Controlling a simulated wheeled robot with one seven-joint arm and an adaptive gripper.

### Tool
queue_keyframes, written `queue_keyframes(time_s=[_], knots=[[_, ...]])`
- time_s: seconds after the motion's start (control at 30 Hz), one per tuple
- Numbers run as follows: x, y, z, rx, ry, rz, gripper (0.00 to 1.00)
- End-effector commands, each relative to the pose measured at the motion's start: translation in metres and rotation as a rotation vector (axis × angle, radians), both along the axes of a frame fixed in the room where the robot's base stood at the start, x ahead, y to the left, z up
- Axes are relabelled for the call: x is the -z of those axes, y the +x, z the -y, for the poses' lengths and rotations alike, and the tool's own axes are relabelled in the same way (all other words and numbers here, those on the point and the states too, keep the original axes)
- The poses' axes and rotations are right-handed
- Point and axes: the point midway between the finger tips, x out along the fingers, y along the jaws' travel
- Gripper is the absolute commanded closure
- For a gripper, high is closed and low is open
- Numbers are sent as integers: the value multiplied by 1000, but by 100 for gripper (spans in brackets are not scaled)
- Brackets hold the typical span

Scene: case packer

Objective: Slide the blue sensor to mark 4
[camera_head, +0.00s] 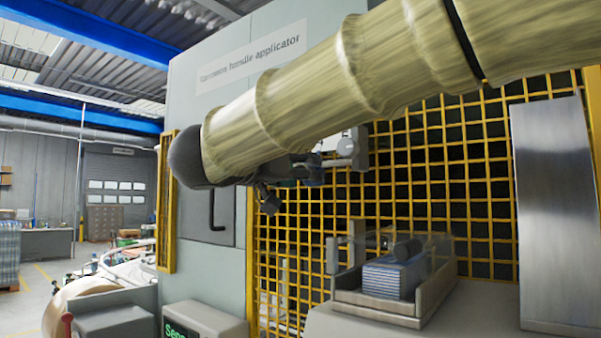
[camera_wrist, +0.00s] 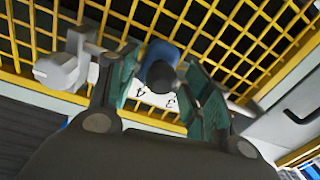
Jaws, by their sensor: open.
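The blue sensor (camera_wrist: 159,68) is a dark blue cylinder with a rounded dark end, in the upper middle of the wrist view. It stands between the two teal-padded fingers of my gripper (camera_wrist: 164,75), which are open on either side of it. I cannot tell whether either pad touches it. A white scale plate (camera_wrist: 155,99) shows just below the sensor, with mark 4 to the left and mark 3 to the right. The exact mark at the sensor is unclear.
A yellow mesh guard (camera_head: 430,170) stands close behind the work area. A pale grey fitting (camera_wrist: 62,72) sits left of my fingers in the wrist view. A tray (camera_head: 385,306) with striped stock and a tall metal panel (camera_head: 555,210) are at right.

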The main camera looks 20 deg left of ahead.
Motion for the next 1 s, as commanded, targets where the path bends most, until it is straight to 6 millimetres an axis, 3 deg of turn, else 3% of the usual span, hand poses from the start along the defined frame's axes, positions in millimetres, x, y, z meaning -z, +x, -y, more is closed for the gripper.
queue_keyframes(time_s=[0.6, 1.0], knots=[[0, -93, -29, 0, -1, 1, 50], [1, -110, -34, 0, -1, -1, 50]])
